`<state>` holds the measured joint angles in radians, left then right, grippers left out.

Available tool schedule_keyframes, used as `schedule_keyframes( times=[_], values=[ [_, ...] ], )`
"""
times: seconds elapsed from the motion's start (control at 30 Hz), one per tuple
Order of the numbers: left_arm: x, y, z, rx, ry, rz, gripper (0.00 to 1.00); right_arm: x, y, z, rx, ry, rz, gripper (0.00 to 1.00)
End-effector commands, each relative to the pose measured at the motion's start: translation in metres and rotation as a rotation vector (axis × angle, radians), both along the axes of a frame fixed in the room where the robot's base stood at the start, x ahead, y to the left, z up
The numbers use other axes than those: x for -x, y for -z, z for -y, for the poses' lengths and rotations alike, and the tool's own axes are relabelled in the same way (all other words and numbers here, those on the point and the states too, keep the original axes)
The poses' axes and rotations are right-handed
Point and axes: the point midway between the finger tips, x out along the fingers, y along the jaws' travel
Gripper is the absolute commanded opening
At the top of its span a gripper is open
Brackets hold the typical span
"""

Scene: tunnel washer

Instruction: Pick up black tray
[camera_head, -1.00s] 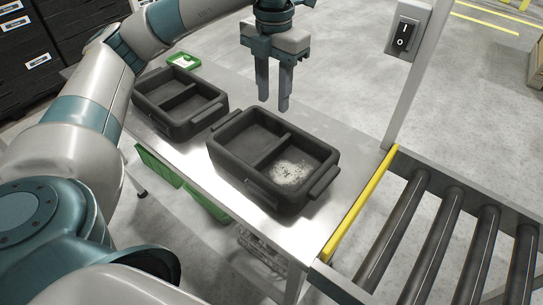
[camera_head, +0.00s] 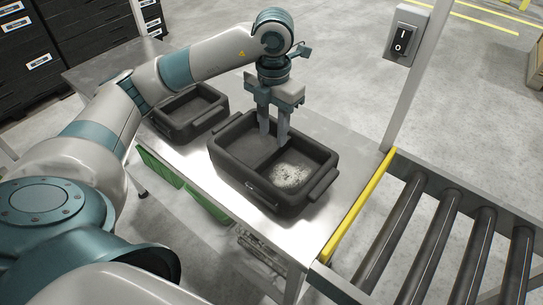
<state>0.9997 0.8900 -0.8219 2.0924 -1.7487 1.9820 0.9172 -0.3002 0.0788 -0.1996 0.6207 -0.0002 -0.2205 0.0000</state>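A black tray (camera_head: 240,178) with two compartments sits on the metal table, nearest the rollers. Its right compartment holds a patch of whitish grains (camera_head: 291,173); the left one looks empty. My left gripper (camera_head: 273,139) points down at the tray's far side, near the end of the divider. Its two fingers are apart, with no tray wall visibly clamped between them. The fingertips overlap the far rim, and I cannot tell if they touch it. A second black tray (camera_head: 183,130) sits farther left, partly hidden by my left arm. My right gripper is not in view.
A roller conveyor (camera_head: 432,235) with a yellow edge bar (camera_head: 357,206) adjoins the table's right end. A post with a switch box (camera_head: 403,40) rises behind it. Green crates (camera_head: 160,168) are under the table (camera_head: 331,138). Black stacked crates (camera_head: 60,40) stand at back left.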

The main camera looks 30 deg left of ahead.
Motion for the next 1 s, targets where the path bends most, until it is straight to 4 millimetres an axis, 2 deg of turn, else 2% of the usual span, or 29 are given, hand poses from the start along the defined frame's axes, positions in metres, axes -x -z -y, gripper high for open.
schedule_keyframes(
  times=[0.23, 0.73, 1.0],
  values=[
    [0.000, 0.026, 0.000, -0.001, -0.001, -0.002, 0.34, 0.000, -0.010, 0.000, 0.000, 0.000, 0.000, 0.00],
    [0.000, 0.032, -0.001, 0.000, 0.000, -0.001, 0.34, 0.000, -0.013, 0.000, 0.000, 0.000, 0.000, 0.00],
    [0.004, 0.054, -0.004, 0.000, -0.001, -0.004, 0.34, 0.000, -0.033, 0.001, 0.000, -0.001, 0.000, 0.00]
  ],
)
